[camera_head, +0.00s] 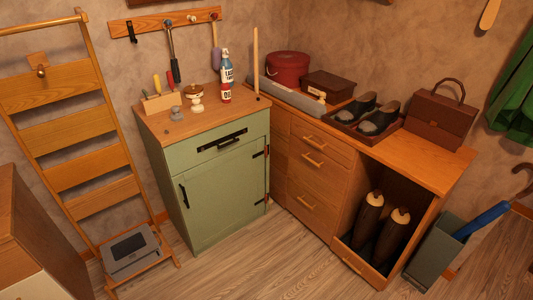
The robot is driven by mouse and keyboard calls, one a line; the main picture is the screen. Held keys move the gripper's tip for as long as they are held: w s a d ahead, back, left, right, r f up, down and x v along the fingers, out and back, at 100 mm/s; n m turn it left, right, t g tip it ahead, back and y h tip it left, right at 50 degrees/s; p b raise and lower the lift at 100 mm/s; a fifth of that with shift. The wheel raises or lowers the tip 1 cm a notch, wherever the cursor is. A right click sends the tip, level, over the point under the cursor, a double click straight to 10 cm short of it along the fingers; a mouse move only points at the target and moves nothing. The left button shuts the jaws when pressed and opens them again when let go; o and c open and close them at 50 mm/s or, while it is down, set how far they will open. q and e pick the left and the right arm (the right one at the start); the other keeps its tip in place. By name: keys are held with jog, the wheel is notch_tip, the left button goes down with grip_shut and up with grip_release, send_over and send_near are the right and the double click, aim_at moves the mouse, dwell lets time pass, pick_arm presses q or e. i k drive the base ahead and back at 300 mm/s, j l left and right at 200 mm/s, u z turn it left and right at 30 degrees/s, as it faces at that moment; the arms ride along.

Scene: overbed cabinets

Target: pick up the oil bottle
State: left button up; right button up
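A small bottle (226,78) in blue, white and red stands upright on the wooden top of the green cabinet (205,187), near its back right. Its label lettering is too small to read surely, and I cannot tell whether it is one bottle or two close together. Neither of my grippers is in view, and nothing touches the bottle.
Tools hang on the wall rack (165,22) behind. The cabinet top's front is clear, with wooden floor (240,265) ahead.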

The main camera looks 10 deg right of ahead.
aim_at(225, 86)
jog(key=i+j+u, duration=0.1)
jog(key=i+j, duration=0.6)
jog(key=i, duration=0.1)
